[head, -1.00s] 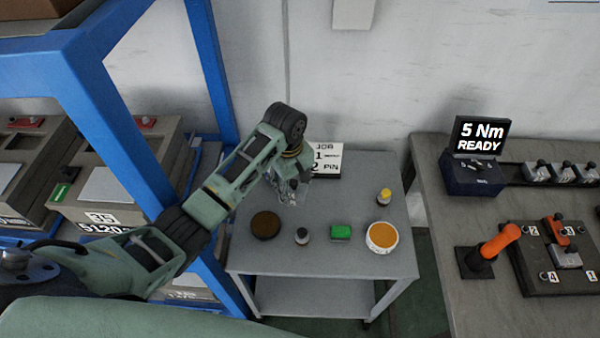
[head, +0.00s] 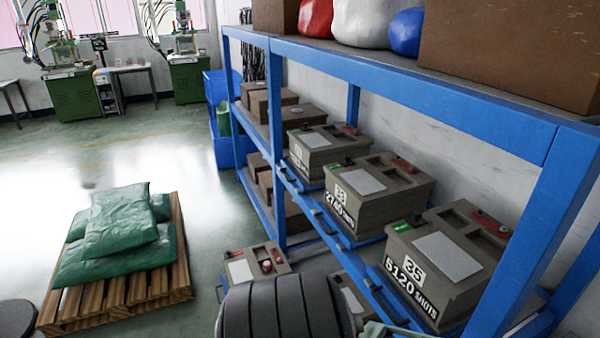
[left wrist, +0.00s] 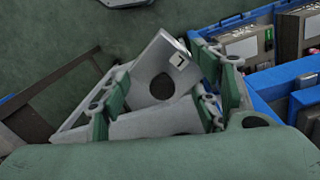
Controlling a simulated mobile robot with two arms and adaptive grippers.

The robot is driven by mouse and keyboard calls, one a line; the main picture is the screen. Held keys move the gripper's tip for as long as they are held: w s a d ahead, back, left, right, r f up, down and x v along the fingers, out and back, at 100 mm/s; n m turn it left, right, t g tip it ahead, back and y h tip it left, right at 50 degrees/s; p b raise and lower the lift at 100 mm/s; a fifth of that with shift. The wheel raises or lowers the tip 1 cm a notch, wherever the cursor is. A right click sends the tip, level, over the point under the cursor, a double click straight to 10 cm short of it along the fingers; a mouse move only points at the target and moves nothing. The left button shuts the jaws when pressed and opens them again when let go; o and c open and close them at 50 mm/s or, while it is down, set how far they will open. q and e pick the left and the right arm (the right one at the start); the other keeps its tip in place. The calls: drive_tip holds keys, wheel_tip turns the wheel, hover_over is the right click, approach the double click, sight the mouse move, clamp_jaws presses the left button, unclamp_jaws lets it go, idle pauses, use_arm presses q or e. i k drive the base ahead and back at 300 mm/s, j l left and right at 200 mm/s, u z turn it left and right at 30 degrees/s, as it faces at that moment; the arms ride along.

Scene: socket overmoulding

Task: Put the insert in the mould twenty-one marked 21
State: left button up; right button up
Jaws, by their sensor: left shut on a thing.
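In the left wrist view my left gripper (left wrist: 165,103) is shut on a light grey metal piece, taken as the insert (left wrist: 142,82). It has a dark round hole and a small white tag with one character, and it sits tilted between the green fingers. In the head view several grey-brown mould boxes stand on a blue rack. One is marked 35 (head: 470,228) with 5120 shots, one is marked 33 (head: 398,180) with 2740 shots, and a farther one (head: 325,140) has a label too small to read surely. I cannot make out a mould marked 21. My right gripper is not in view.
The blue rack (head: 440,92) fills the right side, with posts and a top beam near the moulds. More boxes sit lower, one with a red part (head: 258,268). A pallet (head: 120,300) with green sacks (head: 120,225) stands left. Open floor lies behind the pallet.

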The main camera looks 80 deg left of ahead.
sight(261, 254)
drive_tip(key=k+j, duration=0.2)
drive_tip(key=j, duration=0.4)
drive_tip(key=k+j+u, duration=0.1)
drive_tip(key=j, duration=0.5)
drive_tip(key=k+j, duration=0.25)
drive_tip(key=j, duration=0.35)
drive_tip(key=k+j+u, duration=0.1)
drive_tip(key=j, duration=0.5)
drive_tip(key=k+j, duration=0.2)
drive_tip(key=j, duration=0.4)
drive_tip(key=k+j+u, duration=0.1)
drive_tip(key=j, duration=0.5)
drive_tip(key=k+j, duration=0.15)
drive_tip(key=j, duration=0.45)
drive_tip(key=k+j+u, duration=0.1)
drive_tip(key=j, duration=0.55)
